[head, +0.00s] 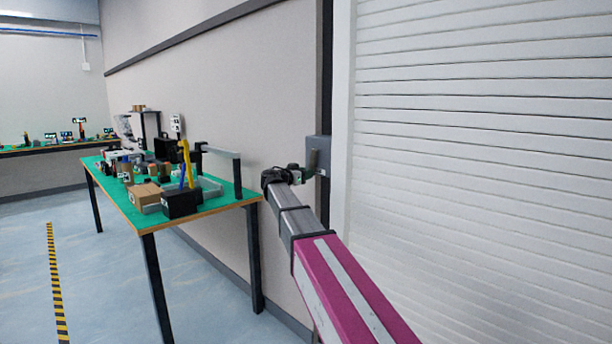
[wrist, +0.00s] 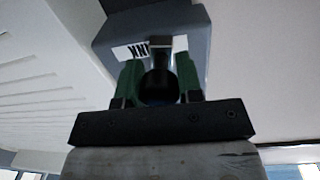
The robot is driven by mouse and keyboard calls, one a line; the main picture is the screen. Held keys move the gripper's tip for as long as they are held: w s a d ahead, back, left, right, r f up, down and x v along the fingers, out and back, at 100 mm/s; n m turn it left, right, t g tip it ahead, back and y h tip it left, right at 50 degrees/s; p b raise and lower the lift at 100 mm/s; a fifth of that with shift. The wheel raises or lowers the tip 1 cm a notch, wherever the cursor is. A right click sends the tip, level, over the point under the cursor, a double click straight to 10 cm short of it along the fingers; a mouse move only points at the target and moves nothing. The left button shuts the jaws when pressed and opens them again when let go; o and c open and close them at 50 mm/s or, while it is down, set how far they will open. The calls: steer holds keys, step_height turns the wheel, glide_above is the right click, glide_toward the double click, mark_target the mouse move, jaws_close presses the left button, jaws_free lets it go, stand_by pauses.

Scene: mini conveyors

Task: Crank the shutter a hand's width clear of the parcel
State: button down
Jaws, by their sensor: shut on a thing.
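The white slatted shutter (head: 490,150) fills the right of the head view; its bottom edge is out of frame. A grey crank box (head: 321,150) is mounted beside it, and its grey housing also shows in the wrist view (wrist: 112,42). My gripper (head: 306,178) is at the box. In the wrist view its green fingers (wrist: 160,80) are shut around the dark round crank handle (wrist: 158,90). The rest of the crank is mostly hidden by the gripper. No parcel shows at the shutter.
A green-topped table (head: 143,221) stands along the wall to the left, with a cardboard box (head: 143,193), a black bin (head: 181,203) and other items. The blue floor (head: 100,290) left of the table is clear, with a striped yellow-black line.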

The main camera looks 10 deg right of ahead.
steer(key=shift+w+a+r+m, duration=0.45)
steer(key=shift+w+m, duration=0.2)
steer(key=shift+m, duration=0.6)
steer(key=shift+w+a+r+m, duration=0.5)
steer(key=shift+w+m, duration=0.15)
steer(key=shift+m, duration=0.55)
steer(key=shift+w+a+r+m, duration=0.45)
steer(key=shift+w+m, duration=0.2)
steer(key=shift+m, duration=0.6)
steer(key=c, duration=0.8)
jaws_free()
steer(key=v, duration=1.1)
steer(key=shift+d+r, duration=0.1)
steer(key=shift+r, duration=0.1)
